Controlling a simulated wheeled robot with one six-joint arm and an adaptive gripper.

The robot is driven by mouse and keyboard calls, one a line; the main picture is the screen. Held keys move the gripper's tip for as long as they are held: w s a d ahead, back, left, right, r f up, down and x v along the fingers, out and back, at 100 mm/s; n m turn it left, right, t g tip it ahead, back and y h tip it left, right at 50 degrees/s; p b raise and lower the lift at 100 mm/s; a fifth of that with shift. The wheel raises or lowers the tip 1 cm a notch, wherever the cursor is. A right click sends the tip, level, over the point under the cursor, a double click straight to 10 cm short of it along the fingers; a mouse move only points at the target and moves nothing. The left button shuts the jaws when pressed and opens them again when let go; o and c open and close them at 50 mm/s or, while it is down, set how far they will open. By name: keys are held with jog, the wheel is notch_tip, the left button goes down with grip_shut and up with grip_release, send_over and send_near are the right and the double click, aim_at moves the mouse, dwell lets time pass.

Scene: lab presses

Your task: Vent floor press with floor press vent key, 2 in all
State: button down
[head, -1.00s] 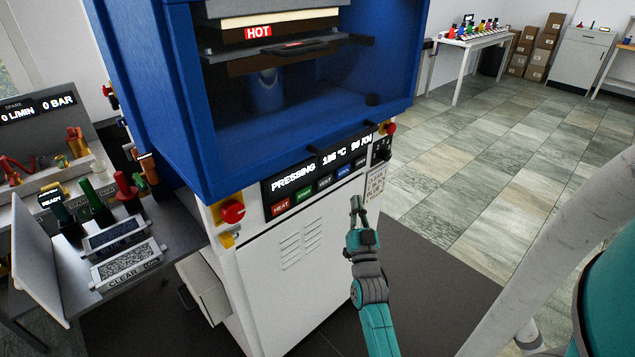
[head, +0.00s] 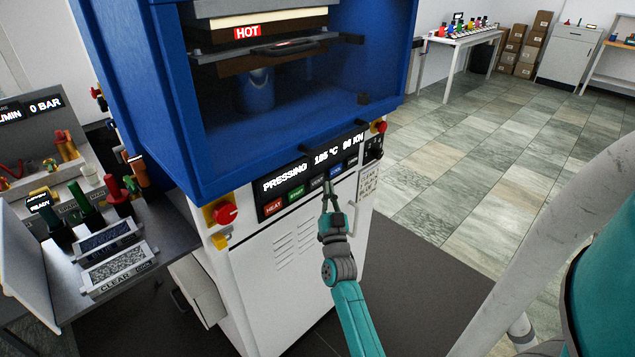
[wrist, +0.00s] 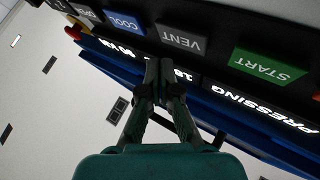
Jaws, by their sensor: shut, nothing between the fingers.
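The floor press (head: 300,270) has a blue housing over a white cabinet. Its black panel shows PRESSING and 185 °C (head: 310,170), with a row of keys below. The grey vent key (head: 317,184) lies between the green START key and the blue COOL key. In the wrist view the vent key (wrist: 181,38) is large and plainly labelled. My gripper (head: 328,190) is shut and empty in front of the panel, by the vent key. In the wrist view its fingertips (wrist: 163,68) lie just below and left of that key. I cannot tell whether they touch it.
A red emergency knob (head: 227,214) sits at the panel's left and a smaller one (head: 380,127) at its right. A hot platen labelled HOT (head: 247,32) is inside the press. A side bench (head: 150,255) with tools stands left. Tiled floor is open at right.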

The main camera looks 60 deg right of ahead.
jog(key=shift+w+d, duration=0.1)
jog(key=shift+w, duration=0.4)
dwell(1.2)
jog(key=shift+w+d, duration=0.1)
jog(key=shift+w, duration=0.3)
jog(key=shift+w+d, duration=0.1)
jog(key=shift+w, duration=0.3)
dwell(0.6)
jog(key=shift+s, duration=0.15)
jog(key=shift+s+a, duration=0.2)
jog(key=shift+s, duration=0.45)
jog(key=shift+s, duration=0.1)
jog(key=shift+s+a, duration=0.2)
jog(key=shift+s, duration=0.6)
jog(key=shift+s+a, duration=0.15)
jog(key=shift+s, duration=0.6)
jog(key=shift+s+a, duration=0.2)
jog(key=shift+s, duration=0.6)
jog(key=shift+a, duration=0.1)
